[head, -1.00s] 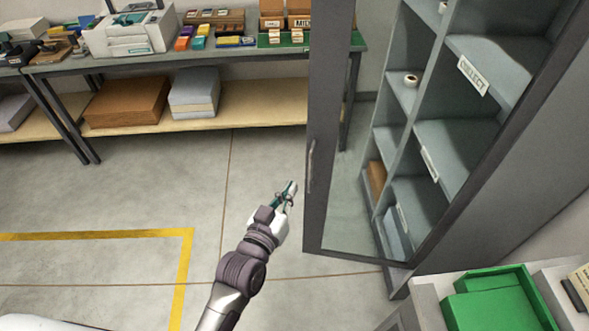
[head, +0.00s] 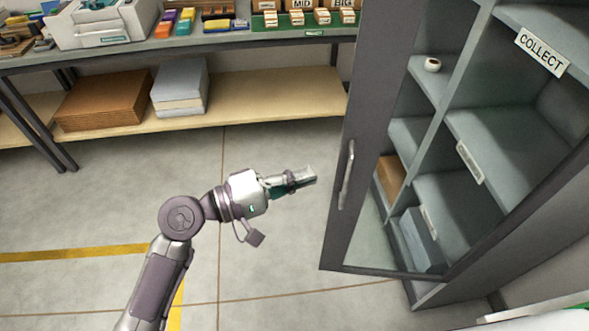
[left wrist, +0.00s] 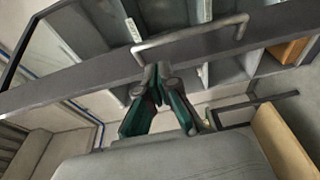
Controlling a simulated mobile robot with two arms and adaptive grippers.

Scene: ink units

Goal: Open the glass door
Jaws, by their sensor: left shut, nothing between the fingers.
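The glass door (head: 385,225) has a dark grey frame and stands in front of the cabinet shelves at the right of the head view. Floor shows through its lower glass, and its handle side stands out from the shelves. Its upright bar handle (head: 346,175) is on the left frame. The handle also shows in the left wrist view (left wrist: 190,38), just beyond the fingertips. My left gripper (head: 310,176) is shut and empty, left of the handle at about its height and apart from it in the head view. The fingers also show in the left wrist view (left wrist: 156,82). My right gripper is out of view.
The grey cabinet (head: 545,200) holds shelves with a COLLECT label (head: 541,52) and a white roll (head: 432,64). A workbench (head: 200,50) with a lower wooden shelf stands behind. Open floor (head: 110,195) lies left of the door.

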